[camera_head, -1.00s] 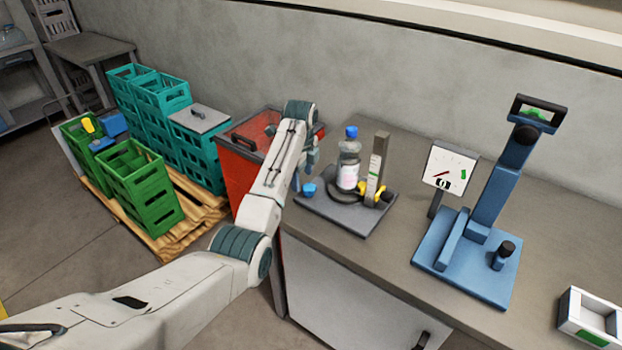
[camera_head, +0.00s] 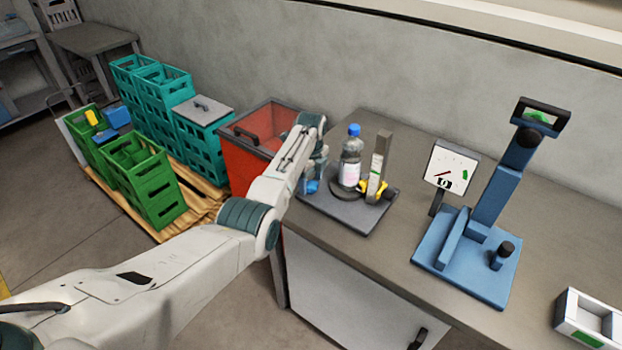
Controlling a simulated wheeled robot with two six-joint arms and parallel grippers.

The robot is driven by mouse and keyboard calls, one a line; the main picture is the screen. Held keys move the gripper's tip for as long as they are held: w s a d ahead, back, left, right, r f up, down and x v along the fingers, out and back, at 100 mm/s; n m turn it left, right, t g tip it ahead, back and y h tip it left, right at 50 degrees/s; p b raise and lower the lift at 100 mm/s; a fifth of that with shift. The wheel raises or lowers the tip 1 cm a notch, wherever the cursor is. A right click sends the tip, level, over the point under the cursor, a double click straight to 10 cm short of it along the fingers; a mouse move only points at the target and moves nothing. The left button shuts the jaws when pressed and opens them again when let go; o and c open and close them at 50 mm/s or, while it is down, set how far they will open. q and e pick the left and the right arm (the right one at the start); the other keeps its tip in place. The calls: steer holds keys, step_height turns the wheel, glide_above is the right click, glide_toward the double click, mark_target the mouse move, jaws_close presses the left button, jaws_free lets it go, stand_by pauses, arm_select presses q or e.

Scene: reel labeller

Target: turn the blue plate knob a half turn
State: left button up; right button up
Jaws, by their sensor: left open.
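The blue plate knob (camera_head: 312,187) sits at the left corner of the dark grey plate base (camera_head: 357,219) on the bench. My left gripper (camera_head: 311,179) is open and points down right at the knob, its fingers overlapping the knob's upper part in the head view. I cannot tell whether the fingers touch it. A clear bottle (camera_head: 350,163) with a blue cap and pale label stands upright on the base's round plate, beside an upright grey post with a scale (camera_head: 378,168). My right gripper is not in view.
A red bin (camera_head: 247,165) stands left of the bench, behind my left arm. A blue lever stand (camera_head: 466,255) and a dial gauge (camera_head: 450,167) stand to the right. A white tray (camera_head: 590,318) lies at far right. Green and teal crates (camera_head: 140,180) stand on a pallet.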

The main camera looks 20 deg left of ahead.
arm_select(q)
steer(key=shift+f, duration=0.2)
steer(key=shift+c, duration=0.2)
steer(key=c, duration=0.9)
steer(key=shift+c, duration=0.2)
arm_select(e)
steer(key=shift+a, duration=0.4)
